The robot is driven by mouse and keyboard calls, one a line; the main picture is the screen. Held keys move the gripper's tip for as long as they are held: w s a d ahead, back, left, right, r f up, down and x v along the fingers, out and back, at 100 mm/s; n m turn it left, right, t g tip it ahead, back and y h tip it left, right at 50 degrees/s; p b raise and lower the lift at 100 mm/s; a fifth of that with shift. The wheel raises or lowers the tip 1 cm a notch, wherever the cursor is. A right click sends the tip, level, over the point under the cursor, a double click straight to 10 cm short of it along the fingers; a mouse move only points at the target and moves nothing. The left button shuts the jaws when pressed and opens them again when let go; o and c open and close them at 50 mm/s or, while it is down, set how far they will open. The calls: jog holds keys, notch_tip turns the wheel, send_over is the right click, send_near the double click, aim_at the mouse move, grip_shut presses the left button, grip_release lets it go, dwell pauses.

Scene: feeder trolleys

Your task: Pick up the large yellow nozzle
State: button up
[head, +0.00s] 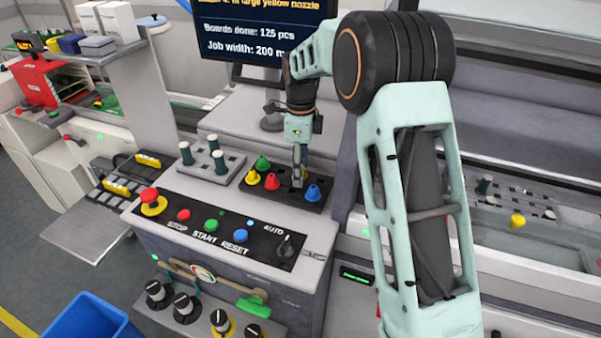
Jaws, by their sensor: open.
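A dark nozzle rack (285,203) on top of the console holds several coloured cone nozzles. A yellow nozzle (252,177) stands at its left end. A second yellow piece (303,173) shows only partly behind my gripper's fingers, so its size is hard to judge. My gripper (299,180) points down over the right half of the rack, at or just in front of this piece. Whether it touches is not clear. The fingers are seen nearly edge-on, open, with nothing visibly held.
Close neighbours are a green nozzle (262,162), a red nozzle (272,182) and a blue nozzle (313,193). A grey block with dark-topped pegs (219,162) stands left. A yellow part (517,221) sits in the right machine. A monitor (262,30) stands behind.

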jog(key=shift+c, duration=0.6)
jog(key=c, duration=1)
jog(key=shift+c, duration=0.6)
jog(key=shift+r, duration=0.15)
